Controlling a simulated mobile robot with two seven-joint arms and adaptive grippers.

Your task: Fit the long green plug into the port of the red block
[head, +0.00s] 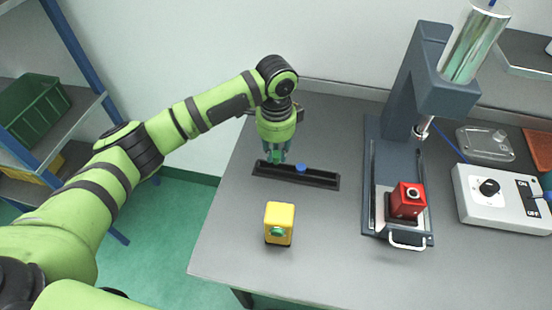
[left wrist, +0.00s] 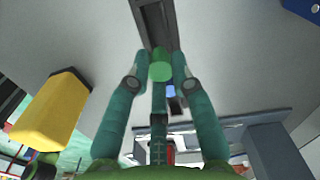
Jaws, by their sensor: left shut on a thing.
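My left gripper (head: 275,158) points down over the left end of the black rack (head: 322,181). In the left wrist view its fingers are shut on the long green plug (left wrist: 160,69), whose round end shows between the fingertips. I cannot tell whether the plug still sits in the rack or is just clear of it. The red block (head: 408,201) stands on the press bed at the right, with a pale ring around a dark port on its upper face. The port is open to view and nothing is in it. My right gripper is not in view.
A yellow block (head: 279,222) with a green round part stands in front of the rack. A blue plug (head: 301,168) sits in the rack. The press (head: 398,130) rises behind the red block. A control box (head: 500,198) stands right. Table between yellow block and press is clear.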

